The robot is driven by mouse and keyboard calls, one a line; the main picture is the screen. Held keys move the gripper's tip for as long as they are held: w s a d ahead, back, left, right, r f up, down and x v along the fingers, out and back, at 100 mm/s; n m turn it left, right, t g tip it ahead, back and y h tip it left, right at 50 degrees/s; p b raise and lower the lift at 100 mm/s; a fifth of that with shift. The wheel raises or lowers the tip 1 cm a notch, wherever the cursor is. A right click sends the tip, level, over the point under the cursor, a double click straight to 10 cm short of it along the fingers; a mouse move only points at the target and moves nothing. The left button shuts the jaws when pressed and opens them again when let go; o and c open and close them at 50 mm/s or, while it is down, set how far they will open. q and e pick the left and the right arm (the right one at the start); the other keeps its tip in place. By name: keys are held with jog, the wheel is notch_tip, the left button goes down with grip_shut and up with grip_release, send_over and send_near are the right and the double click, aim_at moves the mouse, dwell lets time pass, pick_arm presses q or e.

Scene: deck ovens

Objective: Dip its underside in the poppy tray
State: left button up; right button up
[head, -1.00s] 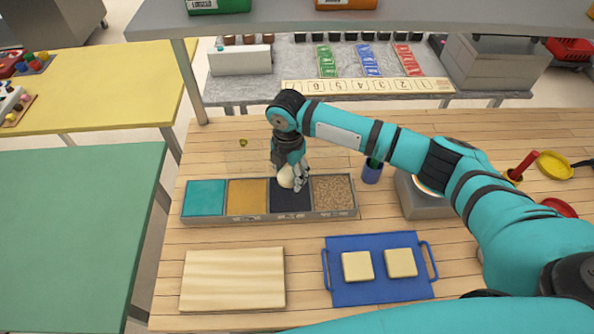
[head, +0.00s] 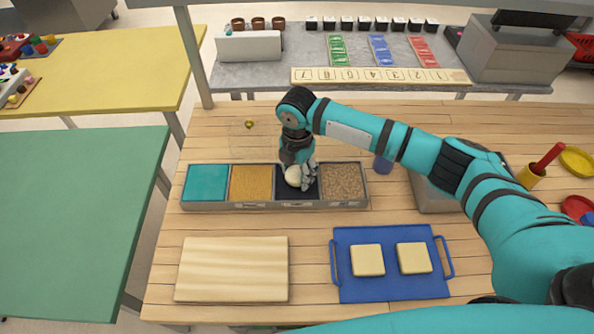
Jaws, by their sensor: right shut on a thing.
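My right gripper (head: 304,184) is shut on a small pale round dough piece (head: 293,177). It holds the piece low over the dark compartment (head: 284,191) of a grey divided tray (head: 240,205). The dark compartment, which looks like poppy seed, is third from the left. A teal compartment (head: 206,183), a golden one (head: 250,183) and a tan grainy one (head: 343,181) share the tray. The underside of the dough is hidden, so I cannot tell whether it touches the seeds. My left gripper is not in view.
A pale wooden board (head: 232,269) lies at the front left, empty. A blue tray (head: 390,288) holds two square pale pieces (head: 368,260) at the front right. A dark blue cup (head: 383,163) and a grey box (head: 432,198) stand right of the divided tray, near my arm.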

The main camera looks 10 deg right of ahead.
jog(key=shift+f, duration=0.5)
dwell(0.8)
jog(key=shift+s+f, duration=0.1)
dwell(1.6)
notch_tip(320, 180, up, 8)
jog(key=p, duration=0.8)
dwell(0.6)
